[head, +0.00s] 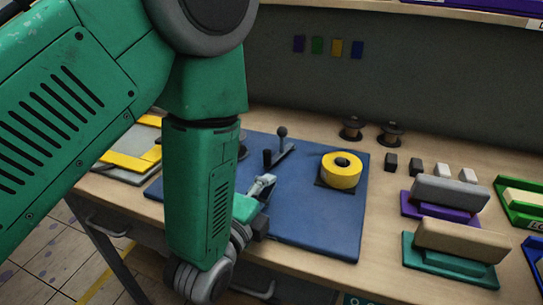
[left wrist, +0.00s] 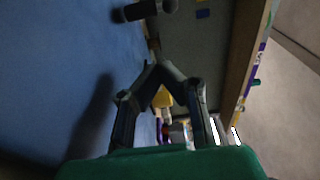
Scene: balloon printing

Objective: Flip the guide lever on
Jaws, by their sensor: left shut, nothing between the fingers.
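A dark guide lever with a round knob (head: 282,132) stands on the blue mat (head: 312,232), on a short grey base. A second, shorter dark post (head: 267,158) stands at the near end of that base. My left gripper (head: 268,180) is low over the mat, on the near side of the lever and apart from it. In the left wrist view its fingertips (left wrist: 158,68) meet and hold nothing. A dark knobbed post (left wrist: 145,10) shows beyond them at the top; I cannot tell which one it is. My right gripper is out of view.
A yellow tape roll (head: 342,171) sits on the mat right of the lever. Two dark spools (head: 391,135) stand behind. Small dark and white blocks, a grey block on a purple base (head: 450,192) and a beige block on a teal base (head: 462,240) stand at right.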

